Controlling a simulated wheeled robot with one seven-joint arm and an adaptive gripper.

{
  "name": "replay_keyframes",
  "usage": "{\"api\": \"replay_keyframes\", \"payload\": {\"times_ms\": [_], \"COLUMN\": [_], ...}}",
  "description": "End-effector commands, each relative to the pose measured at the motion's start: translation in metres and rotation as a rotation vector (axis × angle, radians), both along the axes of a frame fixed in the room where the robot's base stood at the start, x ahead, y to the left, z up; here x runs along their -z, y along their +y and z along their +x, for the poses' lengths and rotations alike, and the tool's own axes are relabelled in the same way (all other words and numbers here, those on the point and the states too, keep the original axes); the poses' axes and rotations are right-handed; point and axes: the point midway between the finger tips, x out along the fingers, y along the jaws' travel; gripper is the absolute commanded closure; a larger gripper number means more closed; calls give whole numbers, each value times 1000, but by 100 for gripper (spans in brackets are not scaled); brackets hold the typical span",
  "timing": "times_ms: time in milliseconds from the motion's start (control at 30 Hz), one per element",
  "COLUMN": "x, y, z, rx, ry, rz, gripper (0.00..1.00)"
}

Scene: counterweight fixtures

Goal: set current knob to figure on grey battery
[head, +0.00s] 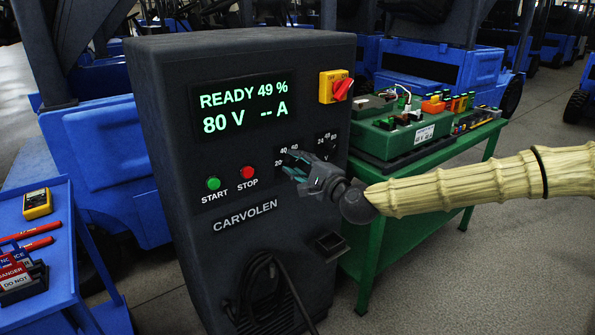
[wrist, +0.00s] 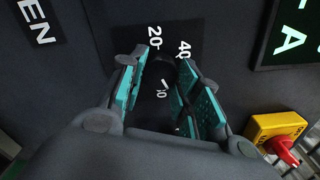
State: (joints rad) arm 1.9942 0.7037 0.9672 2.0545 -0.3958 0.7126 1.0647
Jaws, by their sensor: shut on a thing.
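The dark current knob (wrist: 163,74) sits on the charger's dial panel between the labels 20 and 40 in the wrist view. A white mark shows near it; the figure by the mark is partly hidden and hard to read. My gripper (wrist: 161,66) has its teal-padded fingers on either side of the knob, shut on it. In the head view my gripper (head: 291,164) covers the knob and most of its scale. The charger display (head: 244,106) reads READY 49 %, 80 V, -- A. I cannot pick out a grey battery for certain.
A green battery (head: 398,139) with a white label, too small to read, stands on the green table (head: 366,245) at right. The red switch (head: 341,89), START and STOP buttons and a voltage dial (head: 327,146) are on the charger. A blue cart (head: 62,270) stands at left.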

Motion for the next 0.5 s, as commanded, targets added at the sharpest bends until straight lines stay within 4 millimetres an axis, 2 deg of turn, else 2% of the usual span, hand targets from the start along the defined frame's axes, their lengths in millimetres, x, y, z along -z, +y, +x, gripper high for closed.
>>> {"api": "replay_keyframes", "payload": {"times_ms": [33,500], "x": [7,5], "y": [-1,0], "z": [0,-1], "rx": [1,1], "ry": [28,207], "rz": [34,279], "gripper": [91,91]}}
